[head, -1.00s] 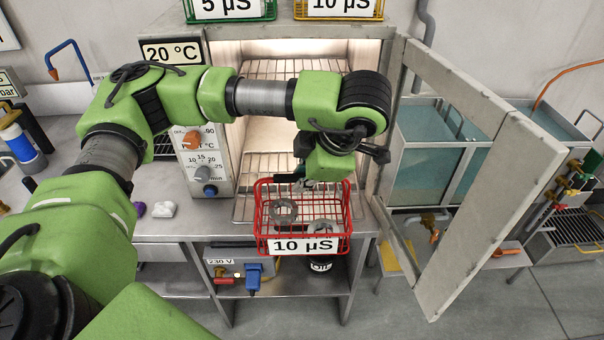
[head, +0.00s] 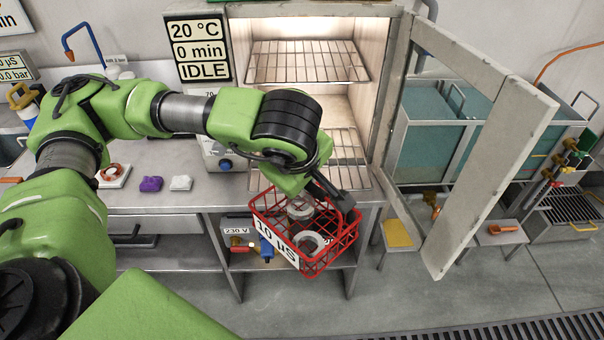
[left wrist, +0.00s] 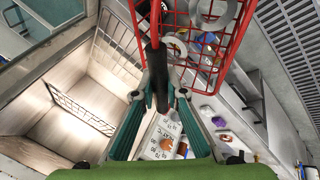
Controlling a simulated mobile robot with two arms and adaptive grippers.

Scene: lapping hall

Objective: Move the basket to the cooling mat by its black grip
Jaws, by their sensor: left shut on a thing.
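The red wire basket (head: 276,243) with the "10 µS" label holds grey metal rings (head: 311,242). It hangs in front of the open oven and the bench edge, turned and tilted in the head view. My left gripper (head: 338,198) is shut on its black grip; the grip (left wrist: 157,65) shows between the fingers (left wrist: 162,97) in the left wrist view. The basket (left wrist: 241,25) also shows at the top there. I cannot identify the cooling mat for certain; a yellow pad (head: 398,233) lies on a low stand to the right. My right gripper is out of view.
The oven (head: 308,62) stands open, with wire racks inside. Its door (head: 490,165) swings out to the right, between the basket and the water tanks (head: 430,125). Small purple (head: 151,184) and white (head: 181,183) pieces lie on the bench. The floor in front is clear.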

